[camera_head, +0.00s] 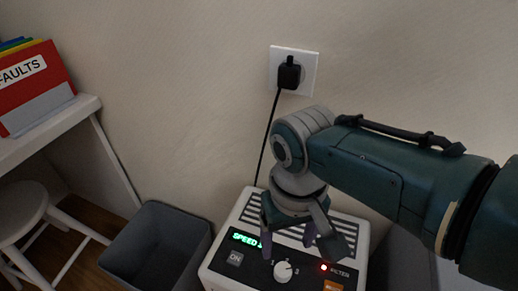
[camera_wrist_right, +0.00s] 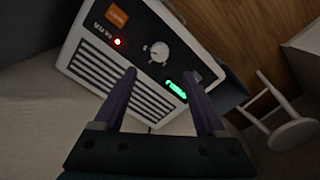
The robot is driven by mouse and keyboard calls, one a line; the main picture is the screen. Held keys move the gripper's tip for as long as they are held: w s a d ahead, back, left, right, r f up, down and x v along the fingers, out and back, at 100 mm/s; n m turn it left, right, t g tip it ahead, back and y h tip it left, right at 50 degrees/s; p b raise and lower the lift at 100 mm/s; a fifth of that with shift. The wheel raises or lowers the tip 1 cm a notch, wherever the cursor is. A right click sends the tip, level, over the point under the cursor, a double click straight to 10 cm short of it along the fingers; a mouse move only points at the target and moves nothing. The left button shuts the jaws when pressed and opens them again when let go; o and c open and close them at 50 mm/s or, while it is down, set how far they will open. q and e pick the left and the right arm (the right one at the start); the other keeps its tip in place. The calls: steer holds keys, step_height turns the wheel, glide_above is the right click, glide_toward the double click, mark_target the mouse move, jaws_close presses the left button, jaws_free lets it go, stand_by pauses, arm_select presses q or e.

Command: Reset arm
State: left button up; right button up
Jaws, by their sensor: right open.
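My right arm comes in from the right in the head view. Its gripper (camera_head: 290,238) points down over the top panel of a white machine (camera_head: 212,281). In the right wrist view the two purple fingers of the right gripper (camera_wrist_right: 165,92) are apart with nothing between them. The machine's panel also shows there, with a white dial (camera_wrist_right: 160,51), a red light (camera_wrist_right: 117,41), a green lit display (camera_wrist_right: 177,90) and a slotted vent. I cannot tell whether the fingertips touch the panel. In the head view the arm hides part of the display. My left gripper is not in view.
A black plug (camera_head: 289,73) sits in a wall socket (camera_head: 308,70), its cord running down behind the machine. A grey bin (camera_head: 160,240) stands left of the machine.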

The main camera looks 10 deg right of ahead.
steer(key=s+d+r+t+p, duration=0.1)
steer(key=s+d+r+p, duration=0.2)
steer(key=s+r+p, duration=0.55)
steer(key=s+d+r+n+t+p, duration=0.1)
steer(key=s+d+r+p, duration=0.2)
steer(key=r, duration=1)
steer(key=s+d+r+t+p, duration=0.2)
steer(key=s+r+p, duration=0.3)
steer(key=r+p, duration=0.4)
step_height(320, 180, up, 38)
steer(key=p, duration=3.5)
